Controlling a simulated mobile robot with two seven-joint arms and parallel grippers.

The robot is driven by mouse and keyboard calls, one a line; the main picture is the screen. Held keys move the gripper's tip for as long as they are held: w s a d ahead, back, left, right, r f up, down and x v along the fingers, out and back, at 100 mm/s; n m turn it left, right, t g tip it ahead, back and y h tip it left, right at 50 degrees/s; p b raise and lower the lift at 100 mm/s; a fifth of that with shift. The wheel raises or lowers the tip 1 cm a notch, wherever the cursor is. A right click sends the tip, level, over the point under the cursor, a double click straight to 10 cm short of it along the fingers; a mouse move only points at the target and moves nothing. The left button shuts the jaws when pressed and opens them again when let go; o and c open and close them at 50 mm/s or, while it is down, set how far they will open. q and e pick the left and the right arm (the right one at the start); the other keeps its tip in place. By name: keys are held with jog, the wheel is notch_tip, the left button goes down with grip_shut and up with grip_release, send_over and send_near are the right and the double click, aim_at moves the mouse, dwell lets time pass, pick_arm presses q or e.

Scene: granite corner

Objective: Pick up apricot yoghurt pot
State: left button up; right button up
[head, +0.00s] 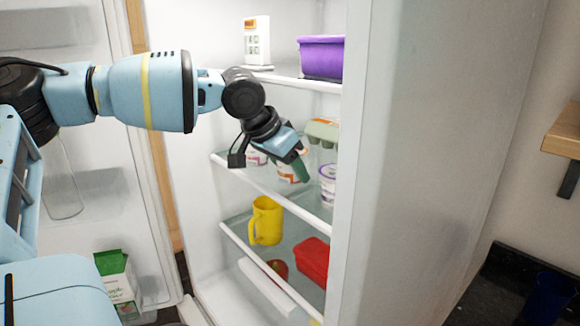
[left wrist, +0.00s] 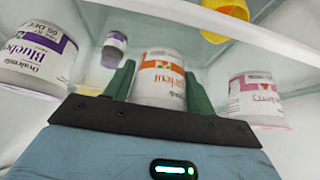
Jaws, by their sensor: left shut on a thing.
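The apricot yoghurt pot (left wrist: 160,78), white with an orange label, stands between the two green fingers of my left gripper (left wrist: 158,88) in the left wrist view. The fingers are shut on its sides. In the head view the left gripper (head: 298,167) reaches into the fridge at the middle shelf, and the apricot pot (head: 287,175) shows partly behind the fingers. My right gripper is in neither view.
A blueberry pot (head: 328,186) and a pink-labelled pot (head: 257,157) flank it. A green egg carton (head: 323,131) sits behind. A purple tub (head: 321,57) is above; a yellow mug (head: 266,220) and red box (head: 314,261) are below. The fridge side wall (head: 400,170) bounds the right.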

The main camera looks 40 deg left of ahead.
pick_arm(q)
jog(key=shift+r, duration=0.15)
jog(key=shift+s+r, duration=0.1)
jog(key=shift+s, duration=0.15)
jog(key=s, duration=0.2)
jog(key=s+p, duration=0.1)
jog(key=s, duration=0.3)
jog(key=shift+s+a+r, duration=0.1)
jog(key=shift+a+r, duration=0.05)
jog(key=shift+a, duration=0.15)
jog(key=shift+s+p, duration=0.5)
jog(key=shift+s, duration=0.15)
jog(key=shift+s+a+r+p, duration=0.1)
jog(key=shift+s+a+p, duration=0.05)
jog(key=shift+s+p, duration=0.2)
jog(key=s+p, duration=0.3)
jog(key=s, duration=0.6)
jog(key=shift+a+f+p, duration=0.3)
jog(key=shift+p, duration=0.05)
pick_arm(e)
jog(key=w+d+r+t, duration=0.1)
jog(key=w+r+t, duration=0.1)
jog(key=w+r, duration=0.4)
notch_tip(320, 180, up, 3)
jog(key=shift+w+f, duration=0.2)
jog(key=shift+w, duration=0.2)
pick_arm(q)
jog(key=shift+s, duration=0.1)
